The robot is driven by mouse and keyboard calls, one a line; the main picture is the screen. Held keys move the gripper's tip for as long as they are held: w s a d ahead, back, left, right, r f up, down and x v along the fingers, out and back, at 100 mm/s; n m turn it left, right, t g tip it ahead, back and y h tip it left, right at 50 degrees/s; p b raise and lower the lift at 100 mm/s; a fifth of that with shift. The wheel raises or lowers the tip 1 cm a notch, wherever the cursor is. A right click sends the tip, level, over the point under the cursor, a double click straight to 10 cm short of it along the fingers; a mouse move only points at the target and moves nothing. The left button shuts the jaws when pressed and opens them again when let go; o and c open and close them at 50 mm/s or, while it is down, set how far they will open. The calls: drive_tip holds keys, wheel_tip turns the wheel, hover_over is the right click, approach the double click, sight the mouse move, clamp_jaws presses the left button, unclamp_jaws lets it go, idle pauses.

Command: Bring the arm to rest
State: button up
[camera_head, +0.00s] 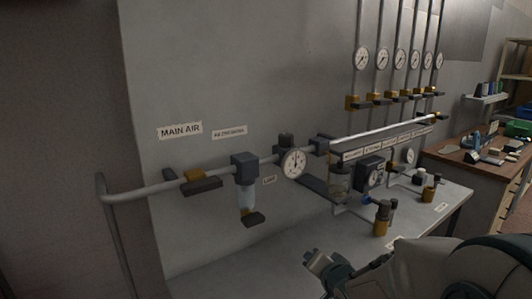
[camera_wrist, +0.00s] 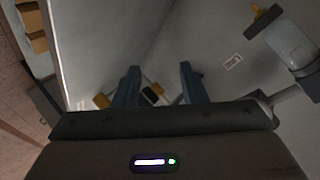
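My gripper (camera_head: 324,268) is at the lower right of the head view, above the front of the grey bench (camera_head: 222,275). My arm reaches in from the lower right corner. In the wrist view the two blue-grey fingers of my gripper (camera_wrist: 160,82) stand apart with nothing held between them. Small yellow and black fittings (camera_wrist: 150,94) show beyond the fingers, on the bench surface.
A wall pipe with a filter bowl (camera_head: 246,192) and a pressure gauge (camera_head: 293,163) runs behind the bench. A brass-and-black fitting (camera_head: 382,217) stands on the bench near my arm. A wooden workbench (camera_head: 468,172) is at the right. The bench's left front is clear.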

drive_tip(key=s+d+r+n+g+h, duration=0.1)
drive_tip(key=s+n+g, duration=0.6)
drive_tip(key=s, duration=1.3)
drive_tip(key=shift+s+d+r+g+h, duration=0.4)
drive_tip(key=shift+d+g+h, duration=0.25)
drive_tip(key=shift+g, duration=0.35)
